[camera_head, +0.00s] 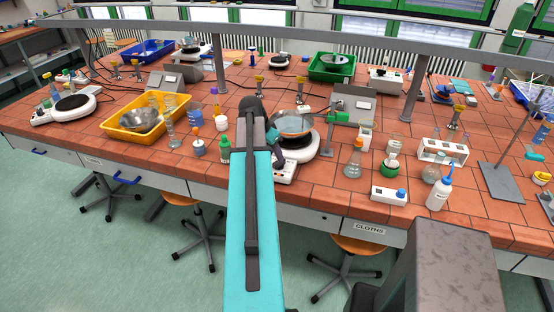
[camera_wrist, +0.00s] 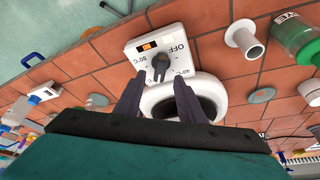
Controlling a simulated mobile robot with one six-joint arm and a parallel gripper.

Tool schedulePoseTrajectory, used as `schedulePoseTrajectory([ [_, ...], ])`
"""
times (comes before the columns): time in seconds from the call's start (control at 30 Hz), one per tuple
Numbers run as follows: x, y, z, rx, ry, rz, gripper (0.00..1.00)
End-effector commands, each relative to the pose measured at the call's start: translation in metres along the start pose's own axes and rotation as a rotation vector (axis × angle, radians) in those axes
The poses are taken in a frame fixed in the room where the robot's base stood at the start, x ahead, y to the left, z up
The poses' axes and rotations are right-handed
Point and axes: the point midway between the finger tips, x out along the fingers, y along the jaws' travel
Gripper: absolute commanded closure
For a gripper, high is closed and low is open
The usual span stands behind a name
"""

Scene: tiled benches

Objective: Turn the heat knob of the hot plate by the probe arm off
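A white hot plate (camera_head: 303,153) stands near the front edge of the bench, just right of my arm in the head view. Its front panel (camera_head: 286,174) shows partly. In the wrist view the panel (camera_wrist: 133,50) carries a dark knob (camera_wrist: 160,64), an orange display (camera_wrist: 149,45), an OFF mark and temperature marks. Where the knob points is hard to tell. My gripper (camera_wrist: 159,80) is open, its two dark fingers on either side of the knob's line, apart from it as far as I can see. In the head view my arm hides most of the gripper.
A shallow pan (camera_head: 294,125) shows at the hot plate, and a green-headed stand (camera_head: 337,117) is to its right. A green-capped bottle (camera_head: 224,148) stands left of my arm. A flask (camera_head: 354,164) and a white box (camera_head: 389,195) stand to the right. Another hot plate (camera_head: 50,115) is far left.

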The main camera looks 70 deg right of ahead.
Motion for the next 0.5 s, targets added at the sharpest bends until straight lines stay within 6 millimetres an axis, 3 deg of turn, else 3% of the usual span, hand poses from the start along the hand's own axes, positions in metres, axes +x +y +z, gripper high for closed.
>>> schedulePoseTrajectory([
  [0.5,0.043,0.000,-0.001,0.000,0.000,0.001,0.64],
])
